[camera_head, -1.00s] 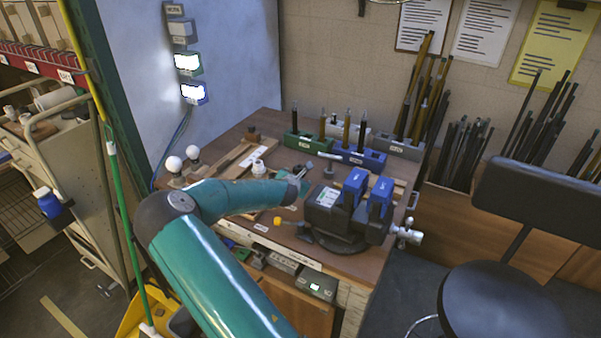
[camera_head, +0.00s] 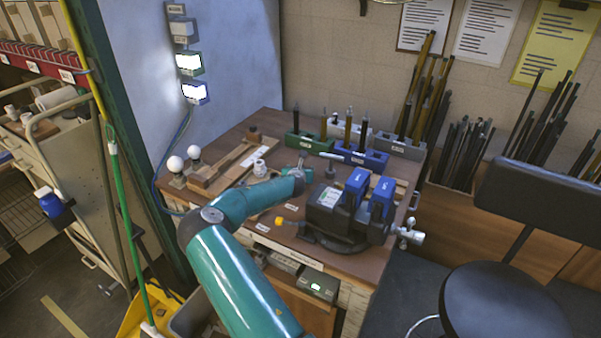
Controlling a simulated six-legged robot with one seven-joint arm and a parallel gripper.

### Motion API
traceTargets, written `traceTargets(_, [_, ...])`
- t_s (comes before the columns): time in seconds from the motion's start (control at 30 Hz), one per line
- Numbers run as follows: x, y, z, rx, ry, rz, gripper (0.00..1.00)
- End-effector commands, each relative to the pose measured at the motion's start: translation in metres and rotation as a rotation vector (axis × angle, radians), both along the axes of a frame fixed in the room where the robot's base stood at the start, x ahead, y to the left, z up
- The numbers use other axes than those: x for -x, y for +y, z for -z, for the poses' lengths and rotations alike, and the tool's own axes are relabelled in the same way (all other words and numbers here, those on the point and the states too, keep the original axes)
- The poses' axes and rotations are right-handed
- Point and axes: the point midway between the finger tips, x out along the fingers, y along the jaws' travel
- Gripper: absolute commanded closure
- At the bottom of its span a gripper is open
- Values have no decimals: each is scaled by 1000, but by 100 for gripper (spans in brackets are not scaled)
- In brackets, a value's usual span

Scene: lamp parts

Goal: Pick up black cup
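I cannot clearly make out a black cup. A small dark grey upright piece (camera_head: 330,172) stands on the workbench (camera_head: 240,207), behind the black machine with blue blocks (camera_head: 345,205); I cannot tell whether it is the cup. My gripper (camera_head: 304,168) is at the end of the teal arm, low over the middle of the bench, just left of that piece and apart from it. Its fingers are too small to tell open from shut. My arm hides part of the bench.
Green (camera_head: 308,143), blue (camera_head: 360,155) and grey (camera_head: 402,147) holders with upright rods line the bench's back. Two white bulbs (camera_head: 175,164) and a wooden rail (camera_head: 226,169) are at the left. A black stool (camera_head: 505,305) stands right. The bench's front left is fairly clear.

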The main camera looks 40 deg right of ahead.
Motion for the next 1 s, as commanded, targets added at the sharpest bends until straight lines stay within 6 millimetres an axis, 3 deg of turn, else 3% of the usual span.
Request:
traceTargets(0.3, [-4, -6, 2, 0, 0, 1, 28])
traceTargets(0.53, [-4, -6, 2, -1, -1, 2, 71])
traceTargets(0.6, [-4, -6, 2, 0, -2, 2, 79])
traceTargets(1.0, [-4, -6, -7, 0, -3, 2, 80])
